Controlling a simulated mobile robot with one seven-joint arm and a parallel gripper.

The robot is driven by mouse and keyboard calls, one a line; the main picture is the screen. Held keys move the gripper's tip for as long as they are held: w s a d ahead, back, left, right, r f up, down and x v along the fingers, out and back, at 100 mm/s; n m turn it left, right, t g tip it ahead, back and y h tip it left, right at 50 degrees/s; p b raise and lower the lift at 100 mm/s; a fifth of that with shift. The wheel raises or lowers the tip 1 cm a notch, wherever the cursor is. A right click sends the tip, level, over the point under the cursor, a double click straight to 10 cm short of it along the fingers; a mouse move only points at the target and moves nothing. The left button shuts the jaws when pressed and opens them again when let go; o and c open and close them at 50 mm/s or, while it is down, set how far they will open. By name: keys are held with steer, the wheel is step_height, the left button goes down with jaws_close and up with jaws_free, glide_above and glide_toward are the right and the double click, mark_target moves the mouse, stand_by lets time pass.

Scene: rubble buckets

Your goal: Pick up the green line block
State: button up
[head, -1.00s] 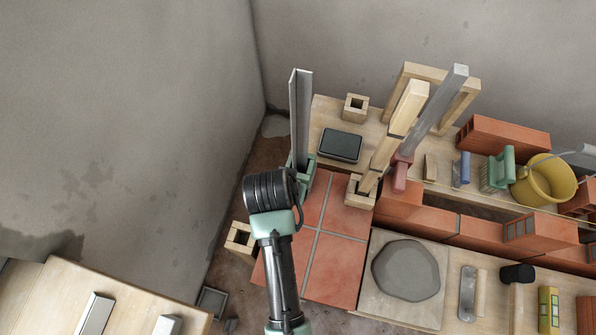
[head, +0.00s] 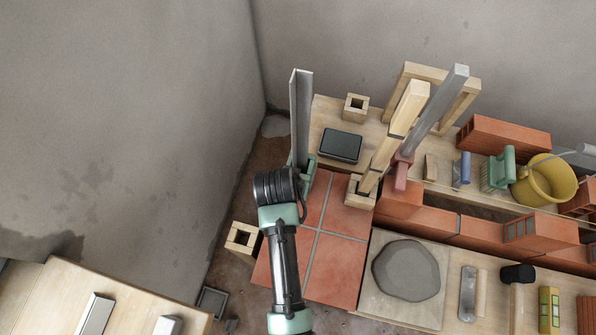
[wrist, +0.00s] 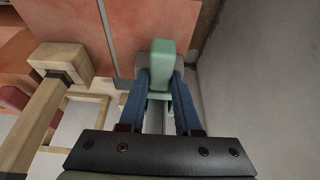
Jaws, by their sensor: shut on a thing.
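The green line block (head: 311,168) is at the foot of an upright grey metal profile (head: 300,115) in the head view. My arm's dark wrist hides part of it there. In the wrist view the green line block (wrist: 162,62) stands between the two blue fingers of my gripper (wrist: 160,88). The gripper is shut on it. A grey strip of the profile (wrist: 153,118) runs between the fingers below the block. My fingertips are mostly hidden in the head view.
Red tiles (head: 335,250) lie right of my arm. A wooden post in a square block (head: 360,195) and a red line block (head: 401,172) on a leaning grey bar stand nearby. A dark box (head: 340,145) sits behind. A hollow wooden block (head: 243,238) and the wall are left.

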jaws_close()
steer(key=shift+r, duration=0.2)
step_height(320, 180, up, 18)
steer(key=shift+f+p, duration=0.15)
steer(key=shift+p, duration=0.2)
stand_by(0.7)
steer(key=shift+r+p, duration=1.55)
steer(key=shift+p, duration=0.65)
steer(key=shift+r+p, duration=2)
steer(key=shift+p, duration=0.4)
